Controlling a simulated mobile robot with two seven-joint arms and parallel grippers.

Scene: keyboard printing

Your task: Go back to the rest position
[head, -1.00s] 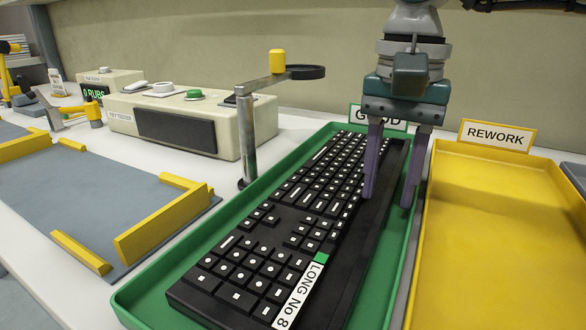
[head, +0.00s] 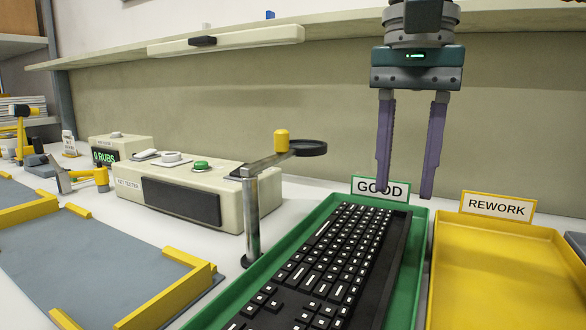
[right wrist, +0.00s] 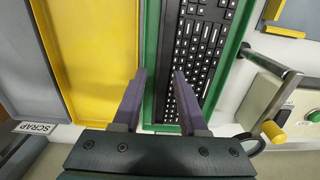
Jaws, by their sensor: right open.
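My right gripper (head: 408,190) is open and empty. It hangs above the far end of the green tray (head: 421,262), near the GOOD sign (head: 380,188). A black keyboard (head: 330,270) lies in the green tray below it, apart from the fingers. In the right wrist view the purple fingers (right wrist: 160,88) are spread, with the tray's green edge (right wrist: 151,60) and the keyboard (right wrist: 203,50) beyond them. My left gripper is not in view.
The yellow REWORK tray (head: 505,265) is to the right of the green tray. A post with an arm and ring (head: 252,220) stands close on the left, beside the key tester (head: 190,195). A grey mat with yellow guides (head: 95,270) lies further left. A shelf (head: 340,38) crosses behind.

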